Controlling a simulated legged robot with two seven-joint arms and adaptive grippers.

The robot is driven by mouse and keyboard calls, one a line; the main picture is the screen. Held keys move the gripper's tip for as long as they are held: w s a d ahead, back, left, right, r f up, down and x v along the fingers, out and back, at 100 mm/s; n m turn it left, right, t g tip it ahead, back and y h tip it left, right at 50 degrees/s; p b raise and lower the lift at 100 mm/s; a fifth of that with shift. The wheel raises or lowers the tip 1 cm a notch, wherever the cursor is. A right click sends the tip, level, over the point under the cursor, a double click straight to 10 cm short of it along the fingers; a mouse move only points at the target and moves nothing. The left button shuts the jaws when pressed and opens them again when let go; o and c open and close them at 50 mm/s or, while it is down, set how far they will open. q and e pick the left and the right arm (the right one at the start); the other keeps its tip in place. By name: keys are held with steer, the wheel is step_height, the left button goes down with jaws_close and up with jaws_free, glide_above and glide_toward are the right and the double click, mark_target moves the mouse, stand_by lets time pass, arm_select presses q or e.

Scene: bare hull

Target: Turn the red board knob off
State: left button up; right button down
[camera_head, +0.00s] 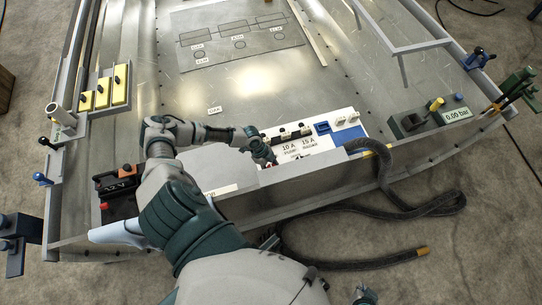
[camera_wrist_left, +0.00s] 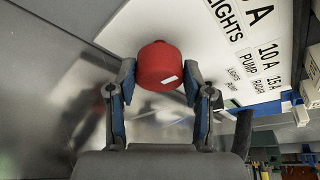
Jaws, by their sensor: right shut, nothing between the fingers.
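The red knob (camera_wrist_left: 160,66) is a round red cap with a white mark, on the white switch board (camera_wrist_left: 205,40). In the left wrist view my left gripper (camera_wrist_left: 160,78) has one finger against each side of the knob, closed on it. In the head view the left gripper (camera_head: 264,156) is small at the left end of the board (camera_head: 328,139), and the knob is not clearly visible there. My right gripper (camera_head: 365,296) is shut and empty at the bottom edge, away from the board, and partly cut off.
A battery box (camera_head: 117,188) stands left of my left arm.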

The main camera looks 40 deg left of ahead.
arm_select(q)
steer(key=shift+o, duration=1.4)
steer(key=shift+r, duration=0.1)
steer(key=v, duration=1.1)
steer(key=shift+a+r, duration=0.25)
steer(key=shift+a, duration=0.05)
